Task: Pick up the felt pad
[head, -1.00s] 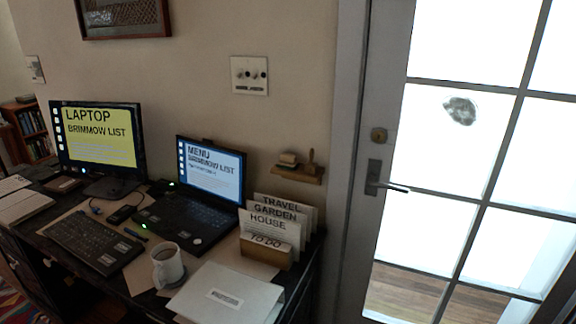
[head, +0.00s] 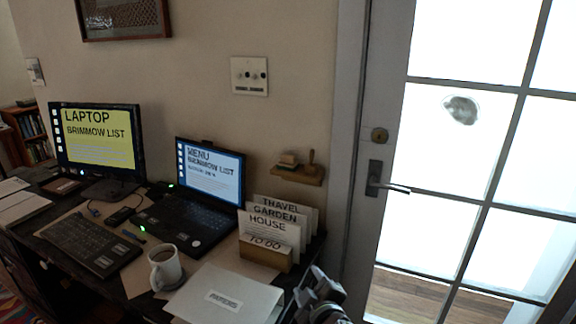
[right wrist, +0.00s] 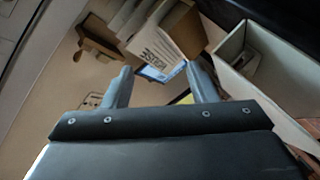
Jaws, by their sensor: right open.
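A small wooden wall shelf (head: 298,174) beside the door frame holds a small flat block (head: 289,159) on its left and an upright stamp-like handle (head: 311,161) on its right. The block may be the felt pad, but it is too small to tell. My right gripper (head: 312,283) is open and empty, below the shelf at the desk's right end, apart from it. In the right wrist view its two fingers (right wrist: 158,70) stand apart with nothing between them. The shelf shows there at upper left (right wrist: 98,50), tilted. My left gripper is out of view.
A card holder (head: 265,254) with upright cards stands just left of my right gripper. A white papers folder (head: 226,296), a mug (head: 166,268) and a laptop (head: 208,182) crowd the desk. The glazed door (head: 372,122) with its handle is to the right.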

